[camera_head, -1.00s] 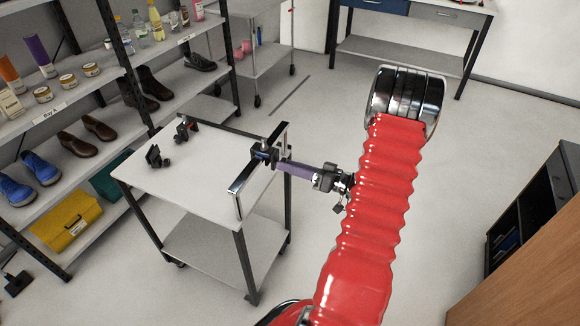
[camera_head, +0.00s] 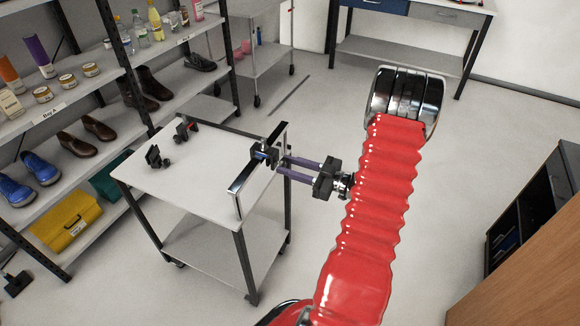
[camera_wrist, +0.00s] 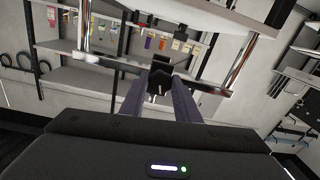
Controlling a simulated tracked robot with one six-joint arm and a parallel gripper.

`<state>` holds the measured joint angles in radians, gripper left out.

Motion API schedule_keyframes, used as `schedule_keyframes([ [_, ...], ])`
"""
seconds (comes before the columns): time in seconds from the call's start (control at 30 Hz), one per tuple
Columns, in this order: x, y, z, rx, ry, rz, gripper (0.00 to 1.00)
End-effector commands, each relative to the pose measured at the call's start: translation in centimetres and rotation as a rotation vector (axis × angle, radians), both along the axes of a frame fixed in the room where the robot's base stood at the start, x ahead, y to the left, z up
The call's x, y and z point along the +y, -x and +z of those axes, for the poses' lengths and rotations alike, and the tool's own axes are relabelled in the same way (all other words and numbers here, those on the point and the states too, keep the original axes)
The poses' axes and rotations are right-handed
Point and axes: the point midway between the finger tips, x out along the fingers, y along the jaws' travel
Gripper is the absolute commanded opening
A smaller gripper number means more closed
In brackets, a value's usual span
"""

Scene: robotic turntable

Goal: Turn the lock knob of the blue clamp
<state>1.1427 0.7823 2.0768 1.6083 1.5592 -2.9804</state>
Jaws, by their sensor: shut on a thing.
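The blue clamp (camera_head: 262,153) sits on a chrome rail (camera_head: 243,192) at the right edge of a small white-topped table. It shows dark blue and black in the head view. In the wrist view the clamp's dark body (camera_wrist: 161,70) is at the fingertips. My gripper (camera_head: 282,166) reaches in from the right, and its two purple fingers are shut on the clamp's lock knob. In the wrist view my fingers (camera_wrist: 160,92) run up to the clamp from both sides. The knob itself is mostly hidden between the fingertips.
On the white tabletop (camera_head: 195,180) stand a clamp with red (camera_head: 188,131) and a dark clamp (camera_head: 155,156). A shelf rack (camera_head: 70,105) with shoes and bottles is at left. The floor right of the table is clear.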

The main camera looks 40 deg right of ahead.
Motion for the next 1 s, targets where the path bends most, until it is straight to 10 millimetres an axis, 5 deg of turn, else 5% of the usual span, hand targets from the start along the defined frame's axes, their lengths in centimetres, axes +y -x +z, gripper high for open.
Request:
schedule_keyframes([
  [0.37,-0.03,0.01,-0.04,-0.001,0.006,-0.001,0.06],
  [0.4,-0.03,0.01,-0.03,-0.001,0.006,-0.001,0.31],
  [0.6,-0.04,-0.01,0.01,-0.002,0.006,-0.001,0.45],
  [1.0,-0.17,0.27,0.04,-0.002,0.006,-0.001,0.48],
])
